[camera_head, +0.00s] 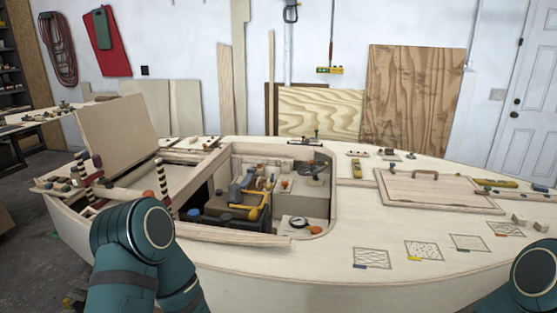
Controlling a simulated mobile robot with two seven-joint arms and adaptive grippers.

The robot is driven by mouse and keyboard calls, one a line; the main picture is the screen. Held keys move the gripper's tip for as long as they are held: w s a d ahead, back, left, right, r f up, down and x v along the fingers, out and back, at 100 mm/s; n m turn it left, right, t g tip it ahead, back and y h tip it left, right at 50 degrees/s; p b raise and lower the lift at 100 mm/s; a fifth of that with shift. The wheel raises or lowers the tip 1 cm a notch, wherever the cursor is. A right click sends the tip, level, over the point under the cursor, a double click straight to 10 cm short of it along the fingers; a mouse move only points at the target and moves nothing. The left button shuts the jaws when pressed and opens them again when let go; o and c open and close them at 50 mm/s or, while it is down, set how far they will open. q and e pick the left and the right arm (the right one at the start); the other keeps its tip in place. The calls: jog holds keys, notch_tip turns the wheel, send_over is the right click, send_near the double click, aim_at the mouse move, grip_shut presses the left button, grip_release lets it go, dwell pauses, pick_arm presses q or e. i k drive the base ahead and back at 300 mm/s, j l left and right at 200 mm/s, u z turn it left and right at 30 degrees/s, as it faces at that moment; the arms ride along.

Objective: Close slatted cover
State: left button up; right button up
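A flat wooden panel (118,130) stands raised and tilted at the left end of the plywood hull (300,255). It looks like an open cover, but I see no clear slats on the face toward me. A closed wooden hatch with a handle (440,190) lies flat on the right deck. I cannot tell for certain which of these is the slatted cover. My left arm rises in front of the hull's left side, and part of my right arm shows at the lower right corner. Neither gripper can be made out.
Striped posts and round knobs (162,180) stand near the raised panel. The open cockpit holds a yellow and black machine (245,200), a steering wheel (313,168) and a round gauge (299,222). Small blocks (530,222) lie on the right deck.

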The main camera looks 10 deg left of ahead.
aim_at(120, 131)
jog(key=j, duration=0.75)
jog(key=j+z, duration=0.1)
jog(key=j, duration=1.35)
jog(key=j+z, duration=0.1)
jog(key=j, duration=0.6)
jog(key=k+j, duration=0.15)
jog(key=j, duration=0.6)
jog(key=j+z, duration=0.1)
jog(key=j, duration=0.6)
jog(key=k+j, duration=0.1)
jog(key=j, duration=0.6)
jog(key=k+j+z, duration=0.1)
jog(key=j, duration=0.65)
jog(key=j+z, duration=0.1)
jog(key=j, duration=1.8)
